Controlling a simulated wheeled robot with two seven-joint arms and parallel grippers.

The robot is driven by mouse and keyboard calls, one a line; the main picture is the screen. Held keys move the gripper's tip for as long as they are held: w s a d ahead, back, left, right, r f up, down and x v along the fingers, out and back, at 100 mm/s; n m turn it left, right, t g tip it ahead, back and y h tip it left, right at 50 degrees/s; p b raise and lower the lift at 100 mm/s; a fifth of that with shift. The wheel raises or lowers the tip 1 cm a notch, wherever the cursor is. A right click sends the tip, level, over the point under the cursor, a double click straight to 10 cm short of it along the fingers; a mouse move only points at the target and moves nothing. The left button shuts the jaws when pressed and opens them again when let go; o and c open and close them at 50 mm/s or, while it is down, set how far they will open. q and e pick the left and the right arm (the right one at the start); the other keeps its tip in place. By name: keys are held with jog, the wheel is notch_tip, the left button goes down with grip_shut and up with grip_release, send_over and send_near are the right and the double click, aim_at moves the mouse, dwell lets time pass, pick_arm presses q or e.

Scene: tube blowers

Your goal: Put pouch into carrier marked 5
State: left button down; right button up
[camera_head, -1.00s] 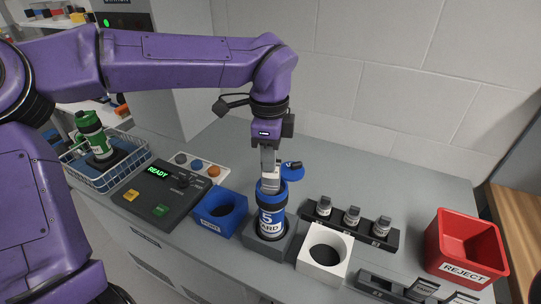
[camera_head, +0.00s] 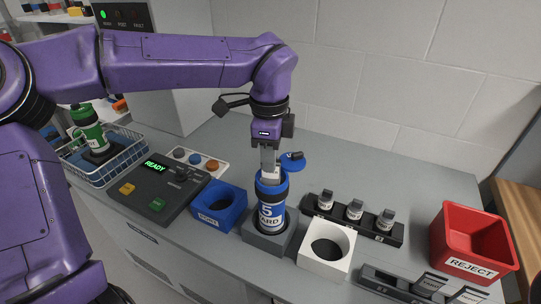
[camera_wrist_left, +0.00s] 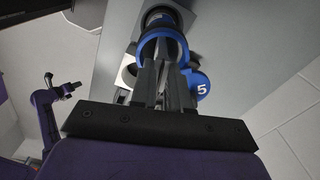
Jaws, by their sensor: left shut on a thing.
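The blue carrier marked 5 (camera_head: 271,214) stands upright in a grey holder (camera_head: 268,240) on the bench. Its open top rim also shows in the left wrist view (camera_wrist_left: 160,38). Its round blue lid (camera_head: 292,162), marked 5 in the left wrist view (camera_wrist_left: 200,84), is swung aside behind the rim. My left gripper (camera_head: 270,178) points straight down at the carrier's mouth, its fingertips at the opening. It is shut on a pale pouch (camera_head: 268,173), mostly hidden by the fingers and rim. My right gripper is out of view.
A blue ring block (camera_head: 219,205) and a white ring block (camera_head: 327,249) flank the holder. A rack (camera_head: 352,222) of small labelled pouches stands right, near a red REJECT bin (camera_head: 469,245). A control box (camera_head: 157,188) reads READY. A wire basket (camera_head: 99,164) holds a green carrier (camera_head: 89,128).

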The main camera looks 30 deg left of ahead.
pick_arm(q)
jog(key=c, duration=1)
grip_release()
notch_tip(320, 180, up, 11)
jog(key=shift+f+b, duration=0.15)
jog(key=shift+b, duration=0.45)
